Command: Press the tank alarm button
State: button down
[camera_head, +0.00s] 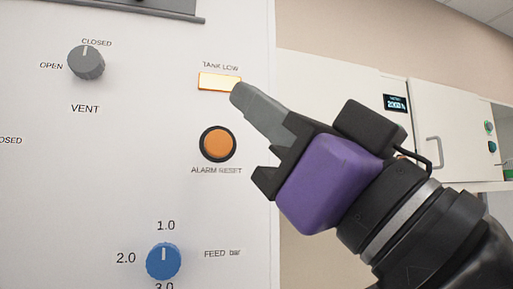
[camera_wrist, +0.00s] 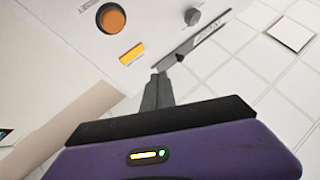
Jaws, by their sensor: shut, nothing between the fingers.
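The alarm button is a round orange button (camera_head: 217,144) in a black ring, labelled ALARM RESET, on a white panel (camera_head: 130,150). Above it a rectangular TANK LOW lamp (camera_head: 220,82) glows yellow-white. My gripper (camera_head: 238,92) is shut and empty, with its fingertips in front of the panel, by the right end of the lamp and above right of the button in the head view. In the wrist view the button (camera_wrist: 111,18) is at upper left, the lamp (camera_wrist: 131,54) is nearer, and my fingertips (camera_wrist: 159,76) are apart from the button in the picture. The gap to the panel is hard to judge.
A grey VENT knob (camera_head: 86,63) and a blue feed knob (camera_head: 164,261) stick out of the panel. A dark ledge (camera_head: 150,8) juts from its top. A white cabinet (camera_head: 455,135) with a handle and small display stands at right.

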aim_at(229, 143)
jog(key=shift+w+a+f+g, duration=0.25)
jog(key=shift+f, duration=0.25)
jog(key=shift+w+a+f+g, duration=0.2)
jog(key=shift+w+f+g, duration=0.05)
jog(key=shift+f, duration=0.2)
jog(key=shift+w+a+b, duration=0.2)
jog(key=shift+w+a, duration=0.2)
jog(key=shift+w, duration=1)
jog(key=shift+w+a+b, duration=0.25)
jog(key=shift+w+a, duration=0.15)
jog(key=shift+w, duration=1)
jog(key=shift+w+a+b, duration=0.2)
jog(key=shift+w+a, duration=0.2)
jog(key=shift+w, duration=1)
jog(key=shift+w, duration=0.2)
jog(key=shift+w+a, duration=0.15)
jog(key=shift+w, duration=0.05)
jog(key=shift+w+a, duration=0.15)
jog(key=shift+w, duration=0.35)
jog(key=shift+s, duration=0.15)
jog(key=shift+s+d, duration=0.3)
jog(key=shift+s, duration=0.45)
